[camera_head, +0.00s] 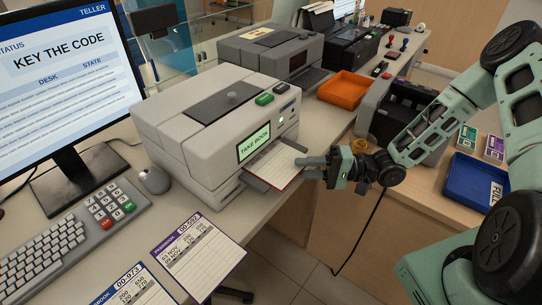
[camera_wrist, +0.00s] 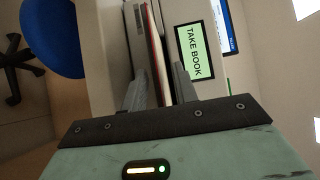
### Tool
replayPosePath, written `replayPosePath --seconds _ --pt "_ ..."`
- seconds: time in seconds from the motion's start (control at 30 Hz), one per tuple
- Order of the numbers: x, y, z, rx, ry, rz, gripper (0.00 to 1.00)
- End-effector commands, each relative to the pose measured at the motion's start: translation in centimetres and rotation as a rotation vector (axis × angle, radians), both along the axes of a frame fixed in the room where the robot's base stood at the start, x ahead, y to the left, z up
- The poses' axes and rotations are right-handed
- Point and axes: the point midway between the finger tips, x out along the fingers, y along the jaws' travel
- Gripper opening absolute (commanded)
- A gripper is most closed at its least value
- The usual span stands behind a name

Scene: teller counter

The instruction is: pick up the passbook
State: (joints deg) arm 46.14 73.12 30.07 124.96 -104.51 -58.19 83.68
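The passbook (camera_head: 275,163), white pages with a red edge, sticks out of the front slot of the grey passbook printer (camera_head: 215,125). The printer's green screen (camera_head: 254,142) reads TAKE BOOK. My gripper (camera_head: 303,168) is at the passbook's outer right end, with its fingers apart. In the wrist view, the passbook (camera_wrist: 158,60) shows edge-on between the two fingers of my gripper (camera_wrist: 160,80), with a visible gap beside it. The passbook's inner end is hidden in the printer. I cannot tell whether either finger touches it.
A purple-headed book (camera_head: 198,258) and a blue-headed book (camera_head: 135,288) lie on the counter, front left. An orange tray (camera_head: 344,89) and a second machine (camera_head: 270,52) stand behind. A blue tray (camera_head: 470,182) is right.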

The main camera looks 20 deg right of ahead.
Motion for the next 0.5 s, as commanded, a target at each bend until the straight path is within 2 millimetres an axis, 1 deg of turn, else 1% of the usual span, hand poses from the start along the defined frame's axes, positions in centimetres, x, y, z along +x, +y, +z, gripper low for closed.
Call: replayPosePath --seconds 0.1,0.27,0.3,0.4,0.5 --pt "0.16 0.54 0.00 0.000 0.001 -0.001 0.29" --pt "0.16 0.53 -0.04 -0.001 0.001 -0.001 0.29" --pt "0.16 0.53 -0.04 -0.001 0.001 -0.001 0.26" --pt "0.16 0.51 -0.03 -0.001 0.000 -0.001 0.00" --pt "0.16 0.50 -0.04 -0.001 0.000 -0.001 0.00"
